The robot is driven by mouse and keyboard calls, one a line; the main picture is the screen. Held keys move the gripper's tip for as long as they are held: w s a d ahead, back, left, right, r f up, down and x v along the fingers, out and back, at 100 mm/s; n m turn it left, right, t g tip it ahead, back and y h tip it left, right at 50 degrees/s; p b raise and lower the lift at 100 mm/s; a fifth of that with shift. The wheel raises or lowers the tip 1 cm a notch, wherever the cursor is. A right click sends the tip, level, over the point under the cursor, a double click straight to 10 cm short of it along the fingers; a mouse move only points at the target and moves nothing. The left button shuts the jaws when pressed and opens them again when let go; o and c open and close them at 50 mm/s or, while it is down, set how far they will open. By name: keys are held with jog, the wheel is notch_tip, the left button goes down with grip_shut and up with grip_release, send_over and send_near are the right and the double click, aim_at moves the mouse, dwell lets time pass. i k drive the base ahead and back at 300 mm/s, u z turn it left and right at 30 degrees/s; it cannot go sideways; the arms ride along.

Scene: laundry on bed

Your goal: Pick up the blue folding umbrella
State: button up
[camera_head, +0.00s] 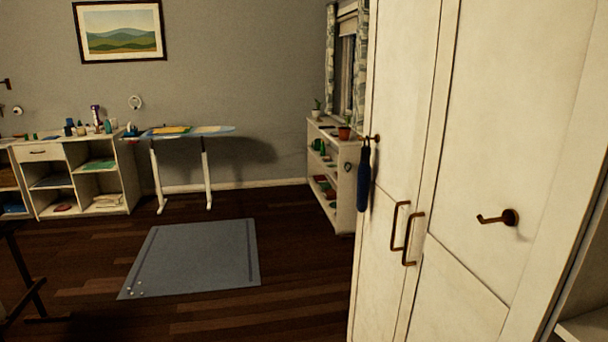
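My gripper is not in view.
Two brown bar handles (408,238) and an empty hook (502,217) stick out from the wardrobe. A low white shelf (346,215) stands behind the umbrella under the window. An ironing board (200,131) is at the back. A grey mat (195,257) lies on the open wooden floor.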

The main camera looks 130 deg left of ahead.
aim_at(364, 170)
jog(key=u, duration=4.2)
jog(key=i, duration=0.4)
jog(key=u, duration=0.8)
jog(key=i, duration=2.15)
jog(key=z, duration=0.75)
